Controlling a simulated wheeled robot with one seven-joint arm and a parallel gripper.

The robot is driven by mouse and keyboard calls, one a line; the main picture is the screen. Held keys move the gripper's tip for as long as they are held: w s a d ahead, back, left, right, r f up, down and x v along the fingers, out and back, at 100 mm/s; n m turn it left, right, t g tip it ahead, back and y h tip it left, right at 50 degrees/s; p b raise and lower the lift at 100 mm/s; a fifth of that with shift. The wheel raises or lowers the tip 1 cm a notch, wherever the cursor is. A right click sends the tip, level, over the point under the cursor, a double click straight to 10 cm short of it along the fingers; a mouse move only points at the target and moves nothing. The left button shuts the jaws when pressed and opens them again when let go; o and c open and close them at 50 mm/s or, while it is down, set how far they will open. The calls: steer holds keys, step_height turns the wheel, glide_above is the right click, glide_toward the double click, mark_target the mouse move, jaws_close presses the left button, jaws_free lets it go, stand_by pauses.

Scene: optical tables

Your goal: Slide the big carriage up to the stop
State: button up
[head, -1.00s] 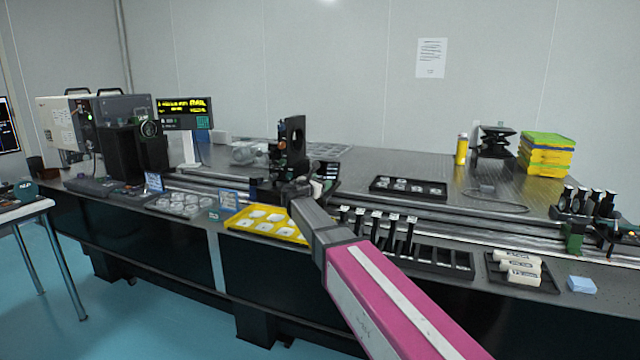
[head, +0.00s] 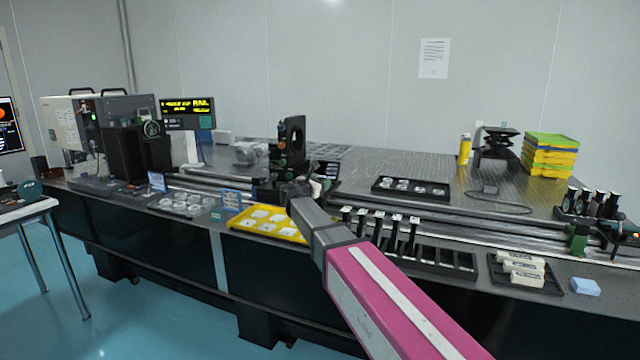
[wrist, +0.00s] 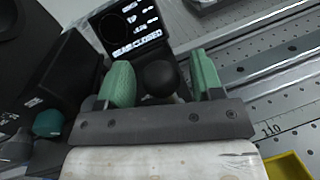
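The big carriage (head: 293,140), black with a tall upright plate, sits on the long rail near the middle of the table in the head view. My gripper is at its front right side, its fingers mostly hidden behind my arm and the carriage parts. In the wrist view my gripper (wrist: 162,82) has two green fingers standing apart. A round black knob (wrist: 160,77) lies between them, with narrow gaps showing on both sides. I cannot tell which part is the stop; a green block (head: 577,238) sits on the rail at the far right.
A yellow tray (head: 240,226) lies in front of the carriage, and a row of black posts (head: 395,228) stands right of my arm. A black tray (head: 376,189) lies behind the rail. A display (head: 187,112) and boxy instruments stand left. The rail between carriage and green block looks mostly bare.

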steer(key=shift+s, duration=0.15)
steer(key=v, duration=1)
steer(key=shift+s+a, duration=0.2)
steer(key=shift+a, duration=0.05)
